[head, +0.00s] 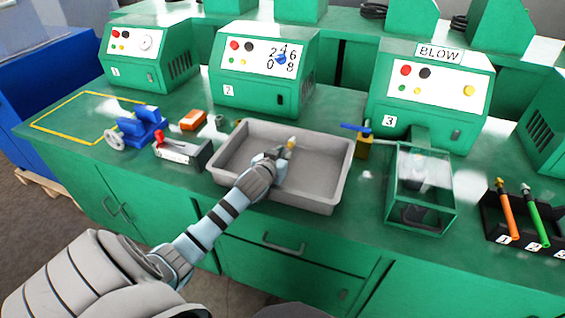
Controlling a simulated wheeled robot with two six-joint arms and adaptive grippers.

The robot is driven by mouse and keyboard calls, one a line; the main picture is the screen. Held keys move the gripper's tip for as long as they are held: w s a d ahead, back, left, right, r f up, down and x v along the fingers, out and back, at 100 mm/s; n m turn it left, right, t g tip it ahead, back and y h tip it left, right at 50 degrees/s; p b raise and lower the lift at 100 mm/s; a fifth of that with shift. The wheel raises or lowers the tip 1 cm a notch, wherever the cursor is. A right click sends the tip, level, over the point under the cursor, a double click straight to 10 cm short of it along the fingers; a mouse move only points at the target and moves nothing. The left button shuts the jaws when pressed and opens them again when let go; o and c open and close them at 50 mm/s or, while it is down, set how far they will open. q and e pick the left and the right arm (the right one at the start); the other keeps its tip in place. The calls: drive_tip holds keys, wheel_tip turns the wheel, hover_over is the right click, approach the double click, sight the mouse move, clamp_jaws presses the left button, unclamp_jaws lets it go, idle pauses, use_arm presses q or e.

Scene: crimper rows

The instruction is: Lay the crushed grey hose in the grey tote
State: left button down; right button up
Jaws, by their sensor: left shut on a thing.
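The grey tote (229,178) is a shallow open tray on the green bench, in the middle of the head view. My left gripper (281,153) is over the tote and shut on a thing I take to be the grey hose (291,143). Only a small brass-coloured end of it shows beyond the fingers; the rest is hidden by the gripper, so its crushed part cannot be seen. I cannot tell whether it touches the tote floor. My right gripper is not in view.
A clear-walled box (420,190) stands right of the tote, near a blue-handled brass valve (363,148). A black rack (492,222) holds an orange hose (507,212) and a green hose (537,217). A blue vise (143,125) and a grey box with a red lever (182,153) stand left.

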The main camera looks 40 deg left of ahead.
use_arm(q)
drive_tip(key=shift+f, duration=0.55)
drive_tip(key=shift+f, duration=0.5)
drive_tip(key=shift+s, duration=0.1)
drive_tip(key=c, duration=1.6)
unclamp_jaws()
drive_tip(key=shift+f, duration=0.1)
drive_tip(key=shift+s, duration=0.1)
